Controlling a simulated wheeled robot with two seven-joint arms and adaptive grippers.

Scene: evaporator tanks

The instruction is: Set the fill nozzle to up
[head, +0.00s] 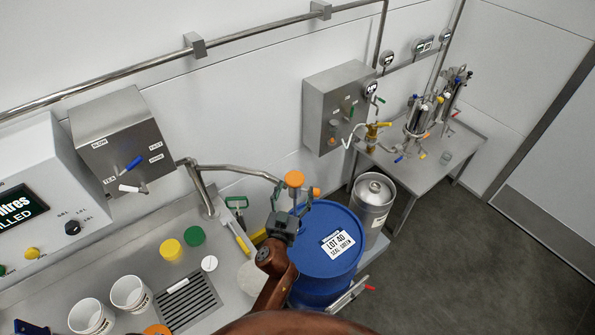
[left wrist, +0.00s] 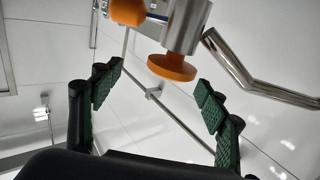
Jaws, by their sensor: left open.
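The fill nozzle (head: 294,179) is at the end of a bent steel pipe (head: 240,169), above the blue drum (head: 325,240). It shows an orange knob on top and a smaller orange part (head: 316,192) beside it. My left gripper (head: 292,196) is open, its fingers on either side of the nozzle area. In the left wrist view, the nozzle is a steel cylinder (left wrist: 187,25) with an orange disc (left wrist: 172,68), ahead of and between the open green-padded fingers (left wrist: 160,82). Neither finger visibly touches it. My right gripper is not in view.
The drum carries a white label. A steel keg (head: 373,205) stands behind it. A control box (head: 120,140) hangs above.

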